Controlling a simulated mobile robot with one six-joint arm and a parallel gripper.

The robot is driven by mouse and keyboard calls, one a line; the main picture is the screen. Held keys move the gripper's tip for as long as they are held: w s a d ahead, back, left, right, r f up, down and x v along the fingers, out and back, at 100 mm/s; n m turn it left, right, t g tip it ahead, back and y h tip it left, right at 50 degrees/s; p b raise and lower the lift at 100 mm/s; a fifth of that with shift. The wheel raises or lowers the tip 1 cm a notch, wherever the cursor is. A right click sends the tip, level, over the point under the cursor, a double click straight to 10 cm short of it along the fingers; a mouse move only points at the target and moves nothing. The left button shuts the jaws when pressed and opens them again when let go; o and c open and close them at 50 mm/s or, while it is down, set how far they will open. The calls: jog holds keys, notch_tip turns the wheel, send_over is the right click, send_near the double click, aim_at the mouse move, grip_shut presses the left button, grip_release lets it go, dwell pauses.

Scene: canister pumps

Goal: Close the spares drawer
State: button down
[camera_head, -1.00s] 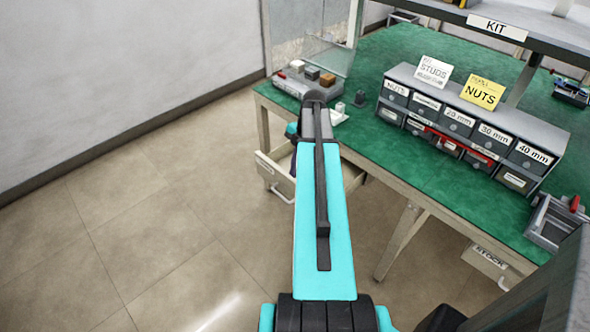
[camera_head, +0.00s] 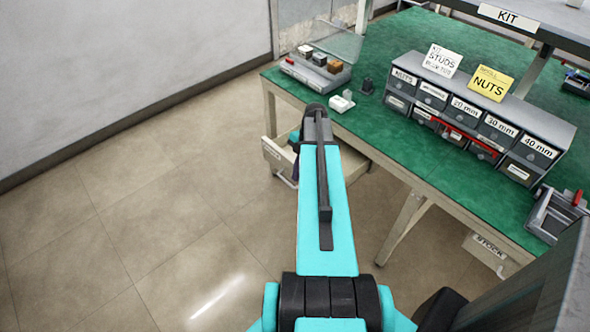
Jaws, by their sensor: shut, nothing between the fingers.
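The drawer (camera_head: 279,157) under the left end of the green bench stands open, its pale front sticking out past the bench leg. Its label is too small to read, so I cannot confirm that it is the spares drawer. Its right part shows beyond my arm (camera_head: 353,160); much of its inside is hidden behind the arm. My gripper (camera_head: 294,152) shows only in part, beside the drawer front and mostly covered by my teal arm. It is shut and holds nothing. I cannot tell whether it touches the front or the handle.
The green bench (camera_head: 400,150) carries a grey nuts rack (camera_head: 475,115), a grey tray of small blocks (camera_head: 310,75) and small parts. A drawer labelled STOCK (camera_head: 484,250) is under the bench at right. A bench leg (camera_head: 405,228) stands right of my arm. Floor at left is clear.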

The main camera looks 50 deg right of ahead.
jog(key=shift+s+d+p, duration=0.15)
jog(key=shift+d+p, duration=0.3)
jog(key=shift+d, duration=1.05)
